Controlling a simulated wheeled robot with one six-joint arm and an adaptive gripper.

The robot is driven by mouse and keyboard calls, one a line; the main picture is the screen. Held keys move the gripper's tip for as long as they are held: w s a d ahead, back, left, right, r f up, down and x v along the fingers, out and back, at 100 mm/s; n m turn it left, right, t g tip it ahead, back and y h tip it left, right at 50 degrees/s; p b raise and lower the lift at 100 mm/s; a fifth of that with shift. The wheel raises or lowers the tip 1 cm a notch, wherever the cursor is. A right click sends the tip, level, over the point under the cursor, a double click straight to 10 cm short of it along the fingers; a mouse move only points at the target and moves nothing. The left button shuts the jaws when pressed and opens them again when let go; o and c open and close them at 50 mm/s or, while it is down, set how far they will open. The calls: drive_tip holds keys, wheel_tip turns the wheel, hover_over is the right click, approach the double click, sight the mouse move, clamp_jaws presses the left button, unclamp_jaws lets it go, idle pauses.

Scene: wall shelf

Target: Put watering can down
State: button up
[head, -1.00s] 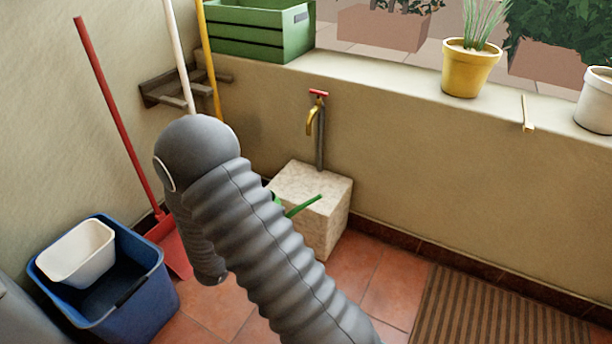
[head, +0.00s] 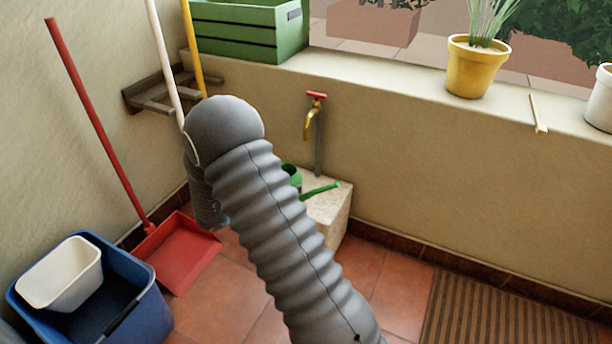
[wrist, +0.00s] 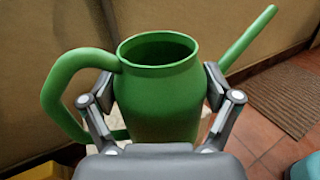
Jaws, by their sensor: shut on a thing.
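The green watering can (wrist: 158,100) stands upright between the fingers of my gripper (wrist: 158,92) in the wrist view, its handle on the left and its spout to the upper right. My gripper is shut on its body. In the head view my own arm hides most of the can; its spout (head: 320,190) and part of its body show in front of the pale stone block (head: 330,215) under the tap. I cannot tell whether the can's base touches the block.
A brass tap (head: 313,120) with a red handle is on the wall above the block. A red dustpan (head: 182,255) and a blue bucket (head: 140,318) with a white tub (head: 62,275) stand at left. A striped mat (head: 490,315) lies at right.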

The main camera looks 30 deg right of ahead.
drive_tip(key=w+d, duration=0.7)
drive_tip(key=d, duration=0.2)
drive_tip(key=shift+w+d+f+b, duration=0.1)
drive_tip(key=shift+f, duration=1.05)
drive_tip(key=shift+w+d+f+b, duration=0.1)
drive_tip(key=shift+d+f+b, duration=0.05)
drive_tip(key=shift+f, duration=1.05)
drive_tip(key=shift+w+d+f+b, duration=0.1)
drive_tip(key=shift+f, duration=1.05)
drive_tip(key=o, duration=1)
drive_tip(key=shift+f, duration=0.1)
